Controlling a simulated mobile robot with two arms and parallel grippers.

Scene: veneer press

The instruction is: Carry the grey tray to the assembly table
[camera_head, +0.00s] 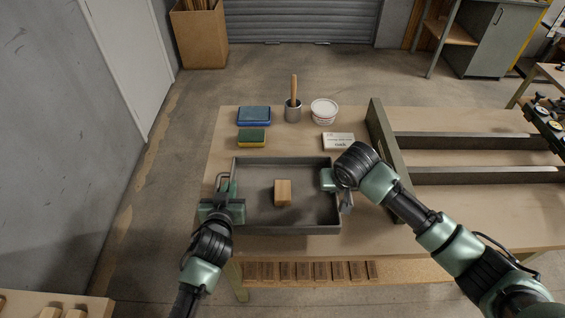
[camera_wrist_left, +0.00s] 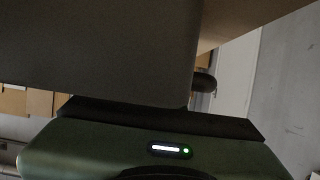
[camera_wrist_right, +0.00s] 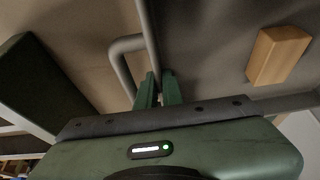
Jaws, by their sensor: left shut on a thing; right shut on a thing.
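The grey tray (camera_head: 292,229) is at the front of the wooden bench, with a small wooden block (camera_head: 283,192) inside it. My left gripper (camera_head: 229,190) is at the tray's left side, shut on its left handle. In the left wrist view a dark grey surface (camera_wrist_left: 100,50) fills the upper part and the fingertips are hidden. My right gripper (camera_head: 339,182) is at the right side, shut on the right handle, which shows between the fingers in the right wrist view (camera_wrist_right: 147,40). The tray looks level; I cannot tell whether it touches the bench.
Behind the tray stand a blue box (camera_head: 254,115), a sponge (camera_head: 251,137), a cup with a wooden handle (camera_head: 293,110), a white tub (camera_head: 324,111) and a small card box (camera_head: 338,141). A dark frame (camera_head: 382,150) stands right. Clear floor (camera_head: 170,180) lies left.

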